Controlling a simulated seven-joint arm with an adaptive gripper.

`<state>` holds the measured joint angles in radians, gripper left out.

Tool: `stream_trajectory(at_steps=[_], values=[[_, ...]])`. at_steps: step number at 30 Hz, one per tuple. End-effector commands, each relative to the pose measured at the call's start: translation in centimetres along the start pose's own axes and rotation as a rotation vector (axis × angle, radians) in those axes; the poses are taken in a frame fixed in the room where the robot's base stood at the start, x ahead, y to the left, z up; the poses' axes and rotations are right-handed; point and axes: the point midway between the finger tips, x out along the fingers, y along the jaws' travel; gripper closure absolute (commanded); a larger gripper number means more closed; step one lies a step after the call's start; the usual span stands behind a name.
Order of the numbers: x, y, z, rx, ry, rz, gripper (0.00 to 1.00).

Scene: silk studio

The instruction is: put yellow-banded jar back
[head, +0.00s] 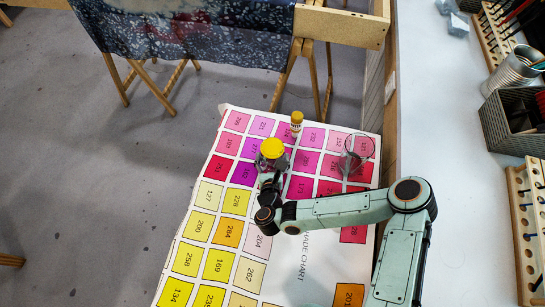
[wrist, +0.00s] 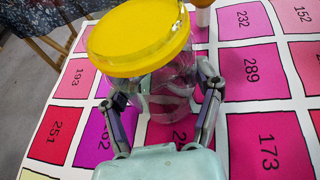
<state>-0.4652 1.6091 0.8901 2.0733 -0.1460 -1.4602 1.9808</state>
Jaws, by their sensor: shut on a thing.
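A clear jar with a broad yellow top (head: 272,148) is over the colour chart, near its far end. In the wrist view the jar (wrist: 140,40) fills the space between the two fingers, its yellow top nearest the camera. My gripper (head: 270,182) is shut on the jar's clear side, below the yellow part; the fingers (wrist: 165,100) show on both sides. I cannot tell whether the jar's base touches the chart.
A clear empty glass (head: 355,154) stands to the right. The chart (head: 305,262) is mostly bare toward the front. A white counter (head: 450,130) with racks and a basket (head: 510,130) lies on the right.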

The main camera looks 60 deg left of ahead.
Motion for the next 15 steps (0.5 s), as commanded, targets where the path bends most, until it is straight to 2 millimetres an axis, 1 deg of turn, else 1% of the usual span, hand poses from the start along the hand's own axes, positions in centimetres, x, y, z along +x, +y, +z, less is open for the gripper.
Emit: stream_trajectory(at_steps=[12, 13, 15], values=[[0.25, -0.01, -0.57, 0.001, -0.001, 0.000, 0.76], [0.24, -0.04, -0.57, 0.001, 0.000, 0.000, 0.26], [0.23, -0.04, -0.56, 0.001, 0.000, 0.000, 0.09]])
